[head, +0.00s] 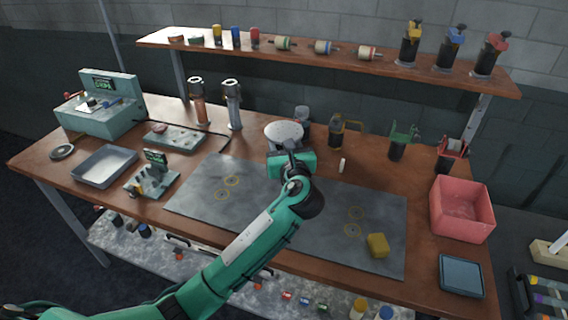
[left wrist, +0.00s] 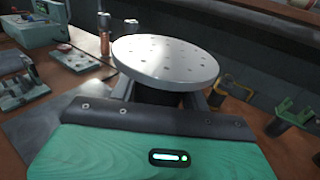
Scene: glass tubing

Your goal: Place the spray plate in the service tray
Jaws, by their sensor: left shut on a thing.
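The spray plate (head: 284,131) is a round, pale grey disc with small holes. It shows large in the left wrist view (left wrist: 165,58), face up and slightly tilted. My left gripper (head: 291,149) is shut on it; the fingers lie beneath the disc, on either side of a dark part under it. The disc hides the exact contact. A shallow grey metal tray (head: 105,167) lies at the left of the bench, and a smaller blue-grey tray (head: 461,275) at the front right. I cannot tell by looks which is the service tray. Both look empty. My right gripper is not in view.
A grey mat (head: 330,217) covers the bench middle, with a yellow block (head: 378,245) on it. A red bin (head: 463,210) stands right. Two upright cylinders (head: 233,105), a small fixture (head: 152,178) and a green machine (head: 103,100) stand left. A shelf (head: 340,55) spans the back.

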